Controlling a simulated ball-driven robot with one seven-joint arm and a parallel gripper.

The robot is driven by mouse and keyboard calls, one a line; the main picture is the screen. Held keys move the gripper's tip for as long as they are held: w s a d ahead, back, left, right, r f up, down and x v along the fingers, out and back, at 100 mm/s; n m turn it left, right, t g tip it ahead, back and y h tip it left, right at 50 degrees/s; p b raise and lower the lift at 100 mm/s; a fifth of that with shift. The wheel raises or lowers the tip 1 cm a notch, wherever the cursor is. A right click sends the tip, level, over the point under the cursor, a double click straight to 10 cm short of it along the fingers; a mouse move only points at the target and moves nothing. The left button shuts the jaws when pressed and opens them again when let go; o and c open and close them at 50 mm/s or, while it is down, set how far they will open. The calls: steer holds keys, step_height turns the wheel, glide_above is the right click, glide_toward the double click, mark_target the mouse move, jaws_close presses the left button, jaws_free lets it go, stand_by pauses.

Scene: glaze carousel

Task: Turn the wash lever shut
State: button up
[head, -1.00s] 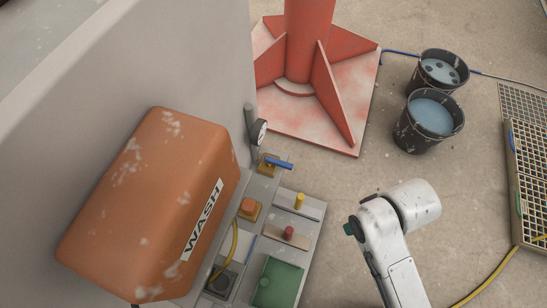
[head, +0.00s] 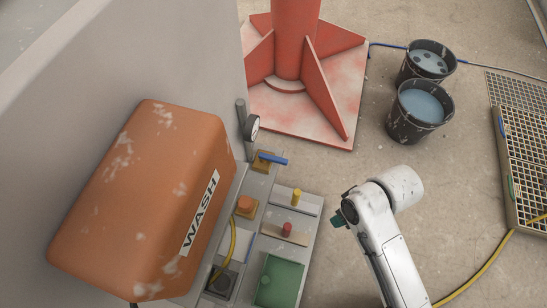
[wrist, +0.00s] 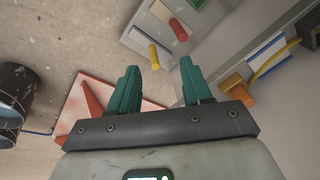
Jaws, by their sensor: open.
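An orange tank (head: 140,205) labelled WASH stands at the left in the head view. Beside it, at the back of the grey panel, a blue lever (head: 272,158) sits on a brass-coloured valve body (head: 262,167) and points to the right. I cannot make the lever out in the wrist view, where my gripper may cover it. My gripper (wrist: 159,72) is open with its two teal fingers apart and nothing between them. In the head view only a bit of teal shows at the arm's end, to the right of the panel and apart from the lever.
A gauge (head: 252,127) rises behind the lever. A red stand (head: 345,110) and two black buckets (head: 413,128) are farther back.

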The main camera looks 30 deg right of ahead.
steer(key=w+f+n+y+b, duration=0.1)
steer(key=f, duration=0.1)
steer(key=w+a+f+y+b, duration=0.1)
steer(key=f, duration=0.1)
steer(key=w+a+f+n+t+y, duration=0.1)
steer(key=w+f, duration=0.1)
steer(key=f, duration=0.1)
steer(key=shift+a+n+b, duration=0.2)
steer(key=shift+n+b, duration=0.1)
steer(key=shift+b, duration=0.1)
steer(key=shift+c, duration=0.2)
steer(key=n+t+y+b, duration=0.5)
steer(key=t+y+b, duration=0.3)
steer(key=t, duration=0.3)
glide_toward(273, 157)
steer(key=b+x, duration=0.1)
steer(key=x, duration=0.9)
steer(key=shift+f, duration=0.15)
steer(key=shift+c, duration=0.4)
jaws_close()
